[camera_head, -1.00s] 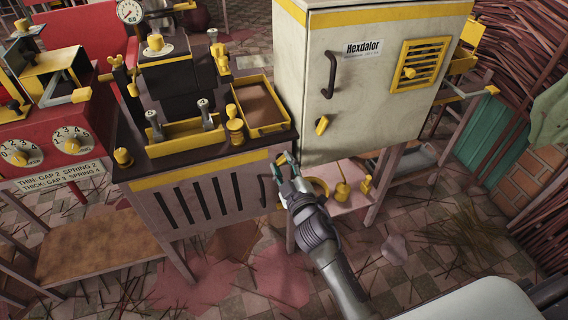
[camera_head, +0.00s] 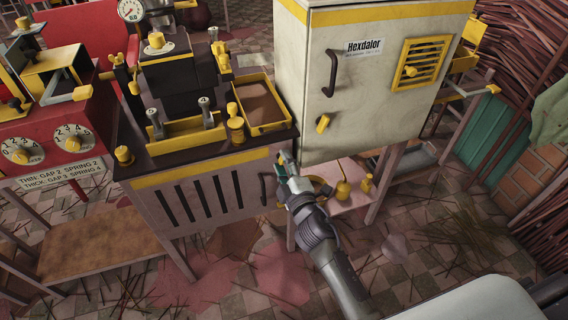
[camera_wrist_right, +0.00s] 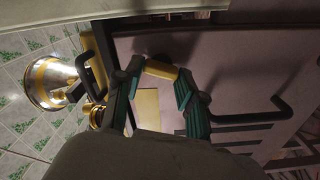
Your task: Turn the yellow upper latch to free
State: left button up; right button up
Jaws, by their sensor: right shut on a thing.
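The yellow upper latch (camera_wrist_right: 161,70) shows in the right wrist view as a small yellow block on the front of the low cabinet. My right gripper (camera_wrist_right: 162,80) is shut on it, with one fingertip on each side. In the head view my right gripper (camera_head: 285,160) reaches the upper right corner of the cabinet front (camera_head: 215,197), and its fingers hide the latch there. The cabinet's dark door handle (camera_head: 265,190) is just left of the gripper; it also shows in the wrist view (camera_wrist_right: 284,112). My left gripper is out of view.
The tall Hexdalor cabinet (camera_head: 375,80) stands right of the gripper, with a yellow knob (camera_head: 322,124) and a dark handle (camera_head: 330,75). A low shelf (camera_head: 335,203) holds a yellow vessel (camera_head: 343,190). The red machine (camera_head: 60,145) is at left. Open floor lies in front.

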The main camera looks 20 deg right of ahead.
jog(key=o, duration=1.1)
jog(key=shift+o, duration=0.2)
jog(key=s, duration=1.2)
jog(key=shift+d, duration=0.2)
